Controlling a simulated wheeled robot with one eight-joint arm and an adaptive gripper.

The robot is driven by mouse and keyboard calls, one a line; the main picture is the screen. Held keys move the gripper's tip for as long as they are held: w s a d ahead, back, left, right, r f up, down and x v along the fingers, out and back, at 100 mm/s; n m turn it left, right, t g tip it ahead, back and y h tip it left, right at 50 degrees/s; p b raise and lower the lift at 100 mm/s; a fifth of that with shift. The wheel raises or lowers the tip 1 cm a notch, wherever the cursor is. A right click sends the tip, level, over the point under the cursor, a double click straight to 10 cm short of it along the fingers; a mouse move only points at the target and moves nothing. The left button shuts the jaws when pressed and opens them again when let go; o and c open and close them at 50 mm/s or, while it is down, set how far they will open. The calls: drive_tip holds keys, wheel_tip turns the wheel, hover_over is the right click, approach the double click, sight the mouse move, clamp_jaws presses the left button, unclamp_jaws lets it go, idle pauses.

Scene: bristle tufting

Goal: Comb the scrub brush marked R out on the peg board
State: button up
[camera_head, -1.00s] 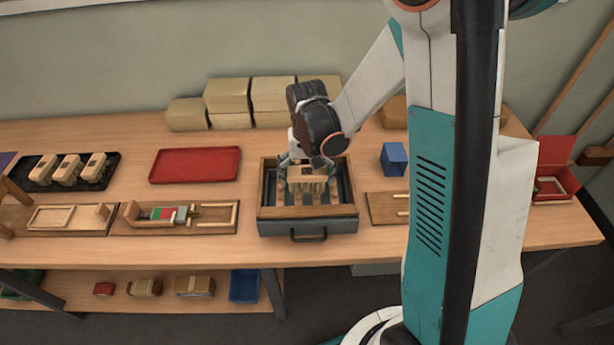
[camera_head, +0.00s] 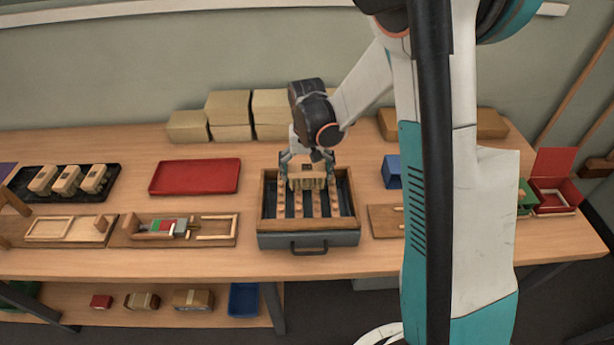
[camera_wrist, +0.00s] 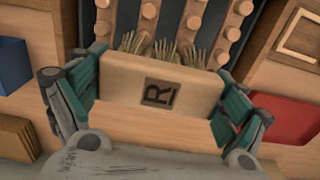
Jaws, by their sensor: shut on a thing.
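The scrub brush marked R (camera_wrist: 155,88) is a pale wooden block with a dark R label and tan bristle tufts, seen close in the wrist view. My gripper (camera_head: 308,170) is shut on the block's two ends; its teal fingers also show in the wrist view (camera_wrist: 158,100). The peg board (camera_head: 292,242) is a wooden-framed tray with a dark bed, rows of orange-brown pegs and a front handle. The brush (camera_head: 306,182) is over the far part of the board, bristles toward the pegs. In the wrist view the tufts overlap the near pegs; contact is unclear.
A red tray (camera_head: 195,176) lies left of the board, and a black tray (camera_head: 30,192) with several wooden blocks further left. Tan boxes (camera_head: 229,108) stand behind. Wooden fixtures flank the board.

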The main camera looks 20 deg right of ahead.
drive_tip(key=shift+w+d, duration=0.25)
drive_tip(key=shift+w, duration=0.45)
drive_tip(key=shift+s+a+b, duration=0.6)
drive_tip(key=shift+s+a, duration=0.65)
drive_tip(key=shift+s, duration=2.6)
drive_tip(key=shift+w+d, duration=0.2)
drive_tip(key=shift+w, duration=0.5)
drive_tip(key=shift+w+d, duration=0.25)
drive_tip(key=shift+w, duration=0.45)
drive_tip(key=shift+w+d, duration=0.2)
drive_tip(key=shift+w, duration=0.5)
